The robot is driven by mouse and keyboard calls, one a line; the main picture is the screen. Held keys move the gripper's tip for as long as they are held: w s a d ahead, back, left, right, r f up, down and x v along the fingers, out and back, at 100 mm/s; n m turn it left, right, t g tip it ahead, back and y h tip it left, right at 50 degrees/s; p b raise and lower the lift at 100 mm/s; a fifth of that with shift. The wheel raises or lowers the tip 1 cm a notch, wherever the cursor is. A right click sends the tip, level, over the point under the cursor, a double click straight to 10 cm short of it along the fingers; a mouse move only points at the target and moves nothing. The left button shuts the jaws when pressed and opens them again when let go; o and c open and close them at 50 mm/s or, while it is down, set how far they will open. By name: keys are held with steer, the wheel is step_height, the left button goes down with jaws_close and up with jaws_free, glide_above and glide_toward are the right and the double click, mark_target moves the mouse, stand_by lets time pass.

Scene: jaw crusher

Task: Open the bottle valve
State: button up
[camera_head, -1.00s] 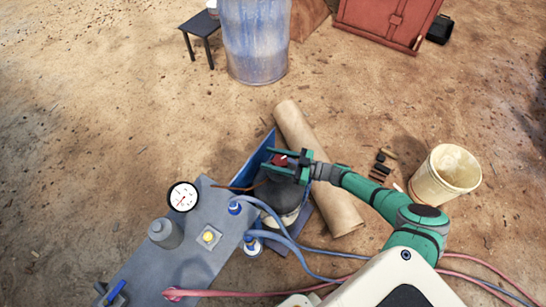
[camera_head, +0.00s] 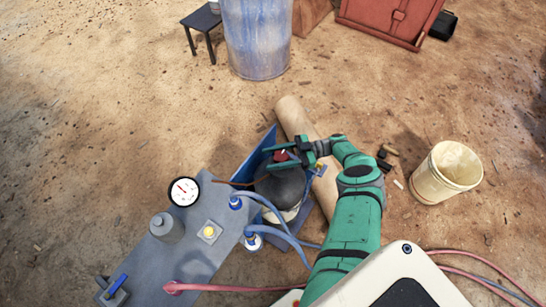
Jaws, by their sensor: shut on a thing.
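The bottle (camera_head: 281,188) is dark and rounded at the top and stands in a blue holder (camera_head: 256,158) near the middle of the view. Its red valve knob (camera_head: 281,156) sits on top, between the fingers of my green gripper (camera_head: 280,157). My gripper is shut on the knob, with a finger on either side. The fingers and wrist hide part of the bottle's top. A small yellow-and-blue fitting (camera_head: 319,170) shows to the right of the bottle.
A grey panel at lower left carries a white gauge (camera_head: 184,191), a yellow button (camera_head: 209,232) and a blue-handled lever (camera_head: 117,287). Blue hoses (camera_head: 280,230) run close below the bottle. A cardboard tube (camera_head: 292,116) lies behind it. A cream bucket (camera_head: 446,172) stands right.

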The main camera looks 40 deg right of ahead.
steer(key=shift+s+a+f+g, duration=0.15)
steer(key=shift+a+g, duration=0.05)
steer(key=shift+g, duration=0.1)
steer(key=o, duration=1)
steer(key=shift+o, duration=0.2)
steer(key=shift+d, duration=0.1)
steer(key=shift+r, duration=0.2)
steer(key=shift+r, duration=0.15)
step_height(320, 180, up, 2)
steer(key=s+a+r, duration=0.7)
steer(key=s+r, duration=0.3)
steer(key=s, duration=0.2)
steer(key=shift+r, duration=0.2)
